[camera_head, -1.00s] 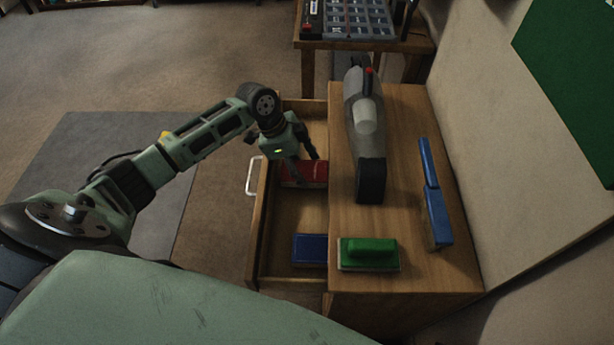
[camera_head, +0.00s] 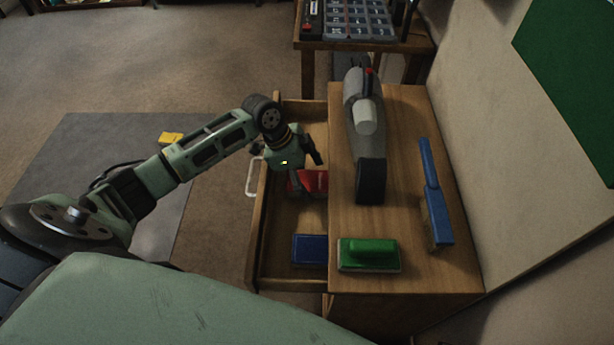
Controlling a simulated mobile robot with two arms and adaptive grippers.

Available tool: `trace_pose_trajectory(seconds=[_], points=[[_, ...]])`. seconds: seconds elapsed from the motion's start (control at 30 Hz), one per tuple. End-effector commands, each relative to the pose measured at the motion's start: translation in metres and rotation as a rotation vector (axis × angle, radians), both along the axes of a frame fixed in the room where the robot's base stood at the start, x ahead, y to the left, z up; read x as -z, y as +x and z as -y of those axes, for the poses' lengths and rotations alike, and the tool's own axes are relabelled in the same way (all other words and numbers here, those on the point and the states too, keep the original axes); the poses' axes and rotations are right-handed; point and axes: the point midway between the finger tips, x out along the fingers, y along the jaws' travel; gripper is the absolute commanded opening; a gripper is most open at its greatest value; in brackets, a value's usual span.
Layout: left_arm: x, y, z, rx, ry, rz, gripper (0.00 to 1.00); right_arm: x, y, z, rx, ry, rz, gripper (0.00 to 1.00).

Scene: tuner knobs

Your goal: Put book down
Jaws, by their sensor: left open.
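A red book (camera_head: 316,181) lies in the open drawer (camera_head: 262,225), toward its middle. My left gripper (camera_head: 311,177) is open over the red book, with one finger in front of it and the other near its far edge. The gripper hides the book's left part. I cannot tell whether the fingers touch it. A blue book (camera_head: 309,249) lies flat in the drawer's near end. My right gripper is out of view.
The wooden cabinet top (camera_head: 400,225) beside the drawer holds a grey handheld vacuum (camera_head: 368,130), a green block-shaped eraser (camera_head: 368,254) and a blue-handled brush (camera_head: 436,205). A wall rises at right. A small table (camera_head: 400,43) with a device stands behind. Drawer floor shows between the books.

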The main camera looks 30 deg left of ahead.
Motion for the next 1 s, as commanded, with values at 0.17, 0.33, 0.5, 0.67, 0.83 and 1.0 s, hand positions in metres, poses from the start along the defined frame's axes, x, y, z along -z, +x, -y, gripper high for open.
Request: trace_pose_trajectory(seconds=[0.17, 0.33, 0.5, 0.67, 0.83, 1.0], points=[[-0.001, 0.000, 0.000, 0.000, 0.000, 0.000, 0.76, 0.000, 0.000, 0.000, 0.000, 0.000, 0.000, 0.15], [-0.013, -0.001, -0.004, -0.001, 0.002, 0.001, 0.76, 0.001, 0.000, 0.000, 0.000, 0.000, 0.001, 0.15], [-0.043, -0.006, -0.016, 0.000, 0.004, 0.003, 0.76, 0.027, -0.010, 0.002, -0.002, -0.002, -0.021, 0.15], [-0.075, -0.012, -0.027, -0.001, 0.002, 0.002, 0.76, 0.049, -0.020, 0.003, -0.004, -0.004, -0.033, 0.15], [-0.101, -0.017, -0.037, 0.000, 0.002, 0.002, 0.76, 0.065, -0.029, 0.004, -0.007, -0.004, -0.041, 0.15], [-0.112, -0.019, -0.041, 0.001, 0.001, 0.001, 0.76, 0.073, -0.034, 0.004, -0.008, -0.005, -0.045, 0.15]])
